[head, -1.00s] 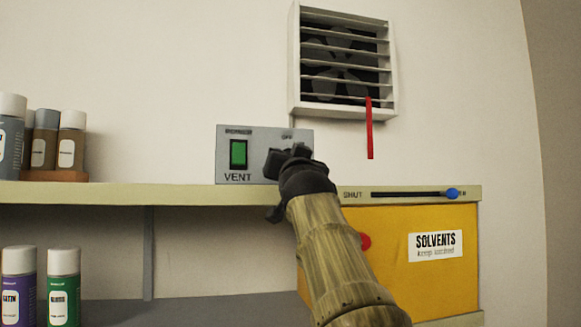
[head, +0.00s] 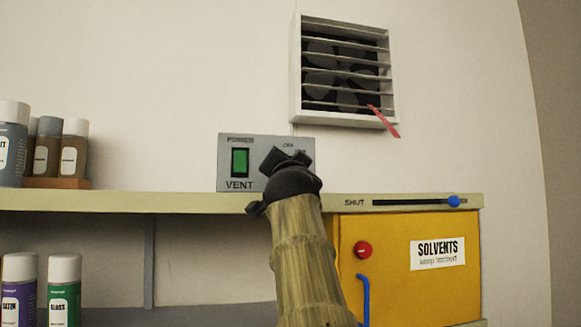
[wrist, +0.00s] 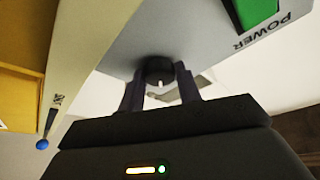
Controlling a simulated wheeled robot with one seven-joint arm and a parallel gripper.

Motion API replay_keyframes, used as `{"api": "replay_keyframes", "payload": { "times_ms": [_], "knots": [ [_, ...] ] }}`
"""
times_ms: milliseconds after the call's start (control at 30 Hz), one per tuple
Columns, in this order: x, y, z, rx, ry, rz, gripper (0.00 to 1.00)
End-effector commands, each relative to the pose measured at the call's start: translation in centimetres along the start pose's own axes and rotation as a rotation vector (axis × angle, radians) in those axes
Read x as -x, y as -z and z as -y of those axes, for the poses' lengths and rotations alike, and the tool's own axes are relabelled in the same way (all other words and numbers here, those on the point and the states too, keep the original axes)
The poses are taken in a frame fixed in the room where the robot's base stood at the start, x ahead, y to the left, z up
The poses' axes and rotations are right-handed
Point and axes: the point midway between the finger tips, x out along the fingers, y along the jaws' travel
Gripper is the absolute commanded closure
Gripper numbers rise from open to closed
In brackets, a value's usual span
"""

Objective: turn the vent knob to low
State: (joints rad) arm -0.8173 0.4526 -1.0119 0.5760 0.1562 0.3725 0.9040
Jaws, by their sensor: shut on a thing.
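The grey vent panel (head: 229,174) stands on the shelf, with a lit green POWER switch (head: 240,162) on its left. My gripper (head: 287,160) is at the panel's right side and covers the knob in the head view. In the wrist view the dark round vent knob (wrist: 157,70) sits between the two fingers of my gripper (wrist: 160,90), which are shut on it. A pale mark shows on the knob. The knob's exact setting is hidden there.
A louvred wall vent (head: 343,72) with a red ribbon (head: 384,121) is above. Below right are a blue slider (head: 453,202) near its right end and a yellow SOLVENTS cabinet (head: 390,290) with a red knob (head: 363,249). Bottles (head: 74,155) stand left.

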Motion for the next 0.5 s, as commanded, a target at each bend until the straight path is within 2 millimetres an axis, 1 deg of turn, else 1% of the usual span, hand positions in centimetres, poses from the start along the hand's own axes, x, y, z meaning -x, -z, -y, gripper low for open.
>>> {"api": "replay_keyframes", "payload": {
  "times_ms": [200, 233, 333, 500],
  "knots": [
    [0.02, 0.11, 0.07, 0.000, 0.002, -0.002, 0.89],
    [0.02, 0.11, 0.07, 0.000, 0.002, -0.002, 0.64],
    [0.02, 0.09, 0.06, 0.000, 0.002, -0.002, 0.45],
    [0.01, 0.05, 0.02, 0.000, 0.001, -0.001, 0.44]
  ]
}}
